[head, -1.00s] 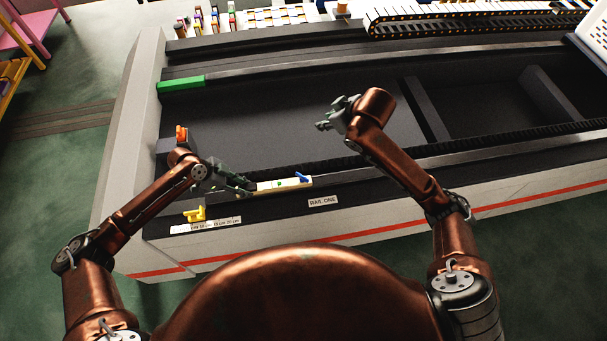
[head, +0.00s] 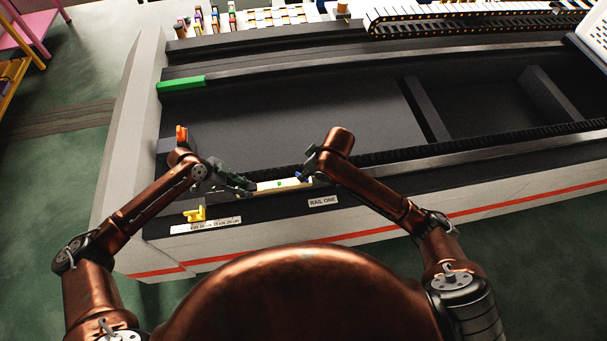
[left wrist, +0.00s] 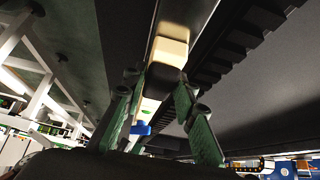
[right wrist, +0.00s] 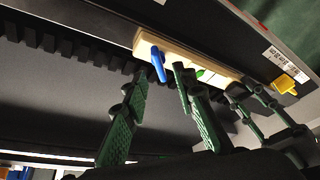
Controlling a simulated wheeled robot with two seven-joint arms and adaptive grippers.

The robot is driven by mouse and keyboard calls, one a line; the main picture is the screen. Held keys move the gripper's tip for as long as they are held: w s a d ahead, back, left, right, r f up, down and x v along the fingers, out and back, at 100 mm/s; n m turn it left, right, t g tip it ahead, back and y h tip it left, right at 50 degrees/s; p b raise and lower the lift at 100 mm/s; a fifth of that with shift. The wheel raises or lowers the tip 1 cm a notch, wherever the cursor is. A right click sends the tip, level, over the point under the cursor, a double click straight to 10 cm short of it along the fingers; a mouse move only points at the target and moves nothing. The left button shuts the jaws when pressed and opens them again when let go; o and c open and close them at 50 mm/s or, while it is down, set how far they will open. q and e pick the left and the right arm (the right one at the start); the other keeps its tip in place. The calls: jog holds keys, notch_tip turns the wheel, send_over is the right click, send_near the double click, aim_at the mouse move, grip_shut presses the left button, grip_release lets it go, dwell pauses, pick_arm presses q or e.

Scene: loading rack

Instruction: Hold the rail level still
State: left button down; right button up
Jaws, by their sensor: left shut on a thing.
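The rail level is a cream bar (head: 268,186) with a green vial, lying along the front rail. My left gripper (head: 250,187) is shut on its left end; in the left wrist view the cream bar (left wrist: 168,52) shows between and beyond the fingers (left wrist: 160,78). In the right wrist view the level (right wrist: 150,44) has a blue lever (right wrist: 158,65) near one end and the green vial (right wrist: 201,74). My right gripper (head: 304,174) is at the level's right end. Its fingers (right wrist: 160,80) are apart, with the lever near the gap between their tips; contact cannot be told.
A yellow piece (head: 195,213) and a printed scale strip (head: 205,226) are on the front ledge at left. A "RAIL ONE" label (head: 323,202) is right of the level. An orange piece (head: 182,133) stands behind my left arm.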

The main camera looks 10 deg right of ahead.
jog(key=shift+x, duration=1.7)
jog(key=shift+c, duration=0.5)
jog(key=shift+r, duration=0.1)
grip_shut()
